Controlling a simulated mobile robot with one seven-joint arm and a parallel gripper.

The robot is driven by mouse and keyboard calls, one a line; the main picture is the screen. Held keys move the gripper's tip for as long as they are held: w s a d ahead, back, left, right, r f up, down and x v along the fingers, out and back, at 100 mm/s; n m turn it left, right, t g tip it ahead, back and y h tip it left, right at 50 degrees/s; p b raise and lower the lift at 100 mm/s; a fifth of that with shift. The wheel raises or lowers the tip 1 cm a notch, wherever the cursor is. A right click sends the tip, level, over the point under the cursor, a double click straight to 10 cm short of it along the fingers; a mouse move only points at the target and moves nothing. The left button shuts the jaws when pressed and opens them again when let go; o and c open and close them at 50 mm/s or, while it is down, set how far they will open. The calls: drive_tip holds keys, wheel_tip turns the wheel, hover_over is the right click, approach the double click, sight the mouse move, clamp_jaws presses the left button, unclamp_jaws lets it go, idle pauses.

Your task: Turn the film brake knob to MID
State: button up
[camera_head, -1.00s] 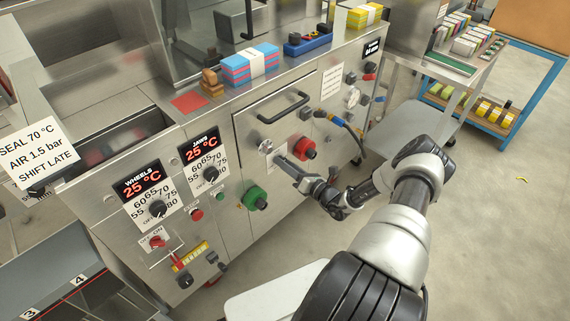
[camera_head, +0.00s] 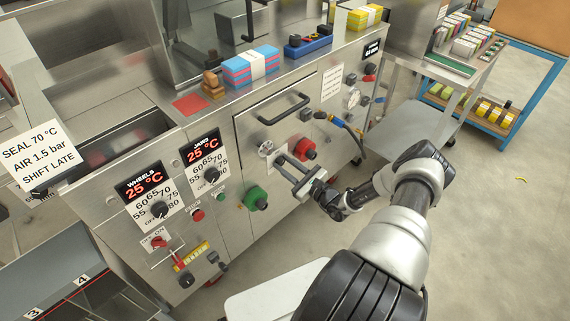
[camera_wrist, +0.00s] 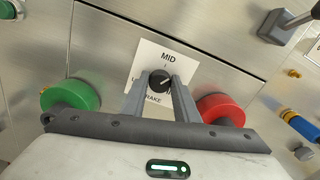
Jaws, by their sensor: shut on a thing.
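The film brake knob (camera_wrist: 160,80) is small, round and black, on a white label (camera_wrist: 147,62) reading MID at the top, with BRAKE partly visible below. In the wrist view a light mark on the knob seems to point to the upper right, beside the MID tick. My gripper (camera_wrist: 158,92) is shut on the knob, one finger on each side. The fingers hide parts of the label's lower lettering. In the head view my gripper (camera_head: 284,166) reaches the machine's front panel; the knob itself is hidden there.
A green button (camera_wrist: 72,97) and a red button (camera_wrist: 220,107) flank my fingers closely. A panel handle (camera_head: 284,107) sits above, and a blue hose (camera_head: 347,129) hangs to the right.

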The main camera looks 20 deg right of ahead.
drive_tip(key=n+p, duration=0.1)
drive_tip(key=n, duration=0.6)
idle(0.5)
drive_tip(key=o, duration=1.1)
drive_tip(key=shift+c, duration=0.2)
drive_tip(key=p+v, duration=0.1)
drive_tip(key=v, duration=1.6)
drive_tip(key=shift+s+p, duration=0.25)
drive_tip(key=shift+p, duration=0.15)
